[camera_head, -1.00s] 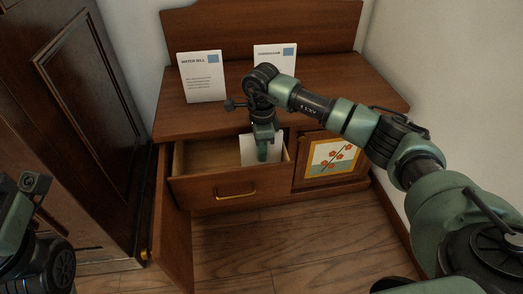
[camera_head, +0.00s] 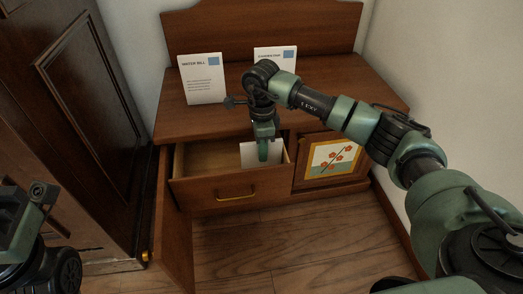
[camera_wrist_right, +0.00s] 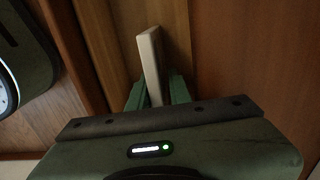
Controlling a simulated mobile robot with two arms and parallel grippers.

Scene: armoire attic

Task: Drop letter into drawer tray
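A white letter (camera_head: 275,154) is inside the open drawer (camera_head: 229,189), near its right end. My right gripper (camera_head: 263,152) points down into the drawer with the letter between its fingers. In the right wrist view the letter shows as a pale thin slab (camera_wrist_right: 150,60), seen edge-on, with a green finger (camera_wrist_right: 178,91) on each side. The letter's lower edge is hidden by the drawer front, so I cannot tell whether it touches the drawer bottom. My left gripper (camera_head: 22,215) is at the lower left, away from the drawer; its fingertips are not clear.
A white "Water bill" card (camera_head: 203,78) and another white card (camera_head: 275,57) stand on the wooden cabinet top (camera_head: 330,85). A door with a flower picture (camera_head: 331,158) is right of the drawer. A brown door panel (camera_head: 170,220) stands open at left.

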